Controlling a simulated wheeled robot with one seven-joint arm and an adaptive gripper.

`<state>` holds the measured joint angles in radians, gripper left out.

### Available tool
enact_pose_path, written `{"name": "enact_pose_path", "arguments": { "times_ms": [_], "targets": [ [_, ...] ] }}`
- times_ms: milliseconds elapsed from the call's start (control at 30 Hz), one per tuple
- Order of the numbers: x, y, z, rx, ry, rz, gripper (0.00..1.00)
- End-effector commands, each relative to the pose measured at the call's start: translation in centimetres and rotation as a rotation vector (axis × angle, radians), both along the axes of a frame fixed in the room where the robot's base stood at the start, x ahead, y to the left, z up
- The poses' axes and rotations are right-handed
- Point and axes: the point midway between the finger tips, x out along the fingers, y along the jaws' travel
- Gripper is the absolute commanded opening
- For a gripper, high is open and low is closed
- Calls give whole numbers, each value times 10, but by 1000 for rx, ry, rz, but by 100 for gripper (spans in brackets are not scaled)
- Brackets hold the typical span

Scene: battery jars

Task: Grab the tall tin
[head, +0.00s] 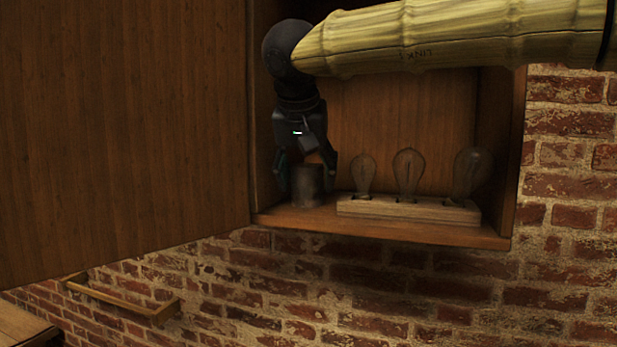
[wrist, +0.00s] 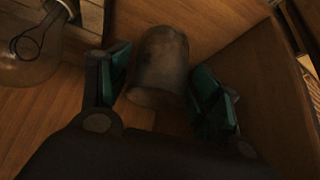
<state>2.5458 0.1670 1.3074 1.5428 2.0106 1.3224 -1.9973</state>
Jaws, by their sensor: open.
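The tall tin (head: 307,186) is a dull grey-brown cylinder standing upright on the cabinet floor at the left end. My gripper (head: 306,178) is above it, pointing down, with one finger on each side of the tin's upper part. In the wrist view the tin (wrist: 159,66) lies between the two green-padded fingers (wrist: 158,88). The fingers are open. A gap shows on the right side; on the left the pad is very close, and I cannot tell whether it touches.
A wooden block (head: 408,208) with three glass bulbs stands right of the tin; the nearest bulb (head: 363,173) is close to my right finger. The cabinet's open door (head: 124,130) is at left. A wooden rail (head: 122,300) is on the brick wall below.

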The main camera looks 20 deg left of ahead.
Motion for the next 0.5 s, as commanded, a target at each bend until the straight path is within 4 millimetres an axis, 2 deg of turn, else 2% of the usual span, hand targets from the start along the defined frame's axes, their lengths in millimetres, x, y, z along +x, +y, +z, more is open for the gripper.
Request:
{"name": "enact_pose_path", "arguments": {
  "times_ms": [167,400,433,500],
  "targets": [
    [8,1,-13,1,2,1,64],
    [9,1,-15,1,1,1,64],
    [9,1,-15,1,1,1,62],
    [9,1,-15,1,1,0,49]
  ]
}}
